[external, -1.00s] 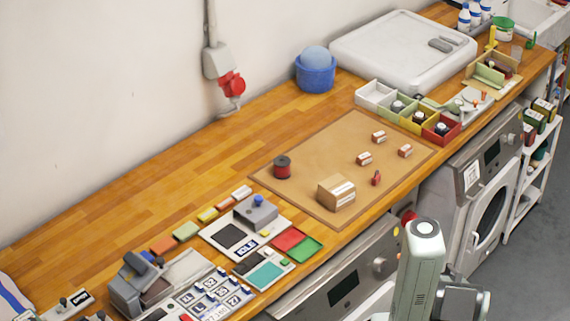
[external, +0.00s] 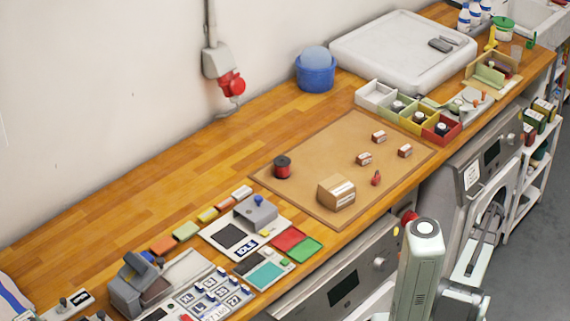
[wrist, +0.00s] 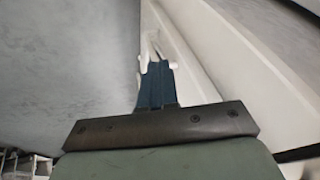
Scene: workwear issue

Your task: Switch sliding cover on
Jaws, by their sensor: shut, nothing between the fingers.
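My gripper (wrist: 155,70) shows in the wrist view with its fingers together and nothing between them. Its pale tips are near a white panel edge; I cannot tell if they touch it. In the external view my arm is at the lower right, in front of the machines and off the bench. A grey unit with a blue knob (external: 257,210) stands on a white board with a dark panel and an "IDLE" label (external: 245,247). I cannot tell for sure which part is the sliding cover. My gripper is well to the right of this unit.
A tan mat (external: 325,150) holds a carton (external: 336,191), a red spool (external: 282,167) and small boxes. Red and green trays (external: 305,249) lie by the front edge. A grey device (external: 130,285) stands at left. Machine fronts are below.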

